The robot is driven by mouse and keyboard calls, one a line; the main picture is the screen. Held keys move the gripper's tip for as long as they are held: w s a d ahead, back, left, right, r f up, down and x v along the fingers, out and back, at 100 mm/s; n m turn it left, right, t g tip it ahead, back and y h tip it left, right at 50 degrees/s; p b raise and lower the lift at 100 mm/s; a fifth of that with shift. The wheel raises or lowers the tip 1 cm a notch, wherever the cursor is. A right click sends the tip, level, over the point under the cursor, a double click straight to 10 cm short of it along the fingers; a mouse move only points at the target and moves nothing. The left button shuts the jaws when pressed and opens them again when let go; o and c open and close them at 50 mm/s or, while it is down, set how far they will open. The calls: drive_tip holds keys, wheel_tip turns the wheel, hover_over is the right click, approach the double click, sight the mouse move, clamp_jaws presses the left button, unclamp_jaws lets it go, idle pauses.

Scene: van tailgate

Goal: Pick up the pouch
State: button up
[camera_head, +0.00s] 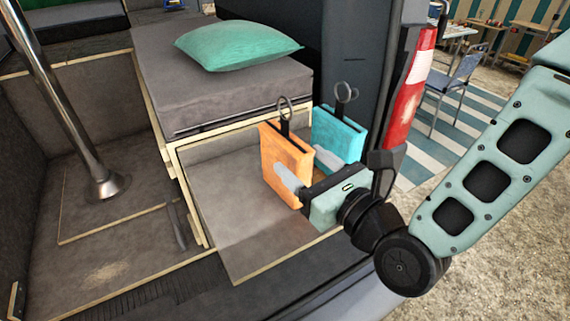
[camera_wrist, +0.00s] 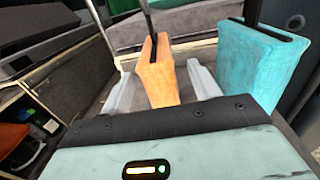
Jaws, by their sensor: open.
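Two pouches stand upright side by side, each with a dark strap and ring at the top. The orange pouch (camera_head: 284,160) is on the left and the teal pouch (camera_head: 338,132) is on the right. In the wrist view the orange pouch (camera_wrist: 158,75) stands between the two pale fingers of my gripper (camera_wrist: 162,92), with visible gaps. The teal pouch (camera_wrist: 262,62) is outside the right finger. My gripper (camera_head: 308,174) is open, and in the head view one finger overlaps the orange pouch's front. The orange pouch's lower part is partly hidden in the wrist view.
The pouches stand in a low open compartment (camera_head: 225,215) under a grey cushioned bench (camera_head: 220,95). A green pillow (camera_head: 238,45) lies on the bench. A metal pole (camera_head: 62,105) rises at left. The van's side and red tail light (camera_head: 408,90) are close on the right.

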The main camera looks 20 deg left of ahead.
drive_tip(key=shift+f+p+x, duration=0.2)
drive_tip(key=shift+p+x, duration=0.15)
drive_tip(key=shift+x, duration=0.8)
drive_tip(key=shift+f+p+x, duration=0.15)
drive_tip(key=shift+p+x, duration=0.2)
drive_tip(key=shift+x, duration=0.8)
drive_tip(key=c, duration=1.1)
drive_tip(key=shift+c, duration=0.2)
drive_tip(key=shift+r, duration=0.15)
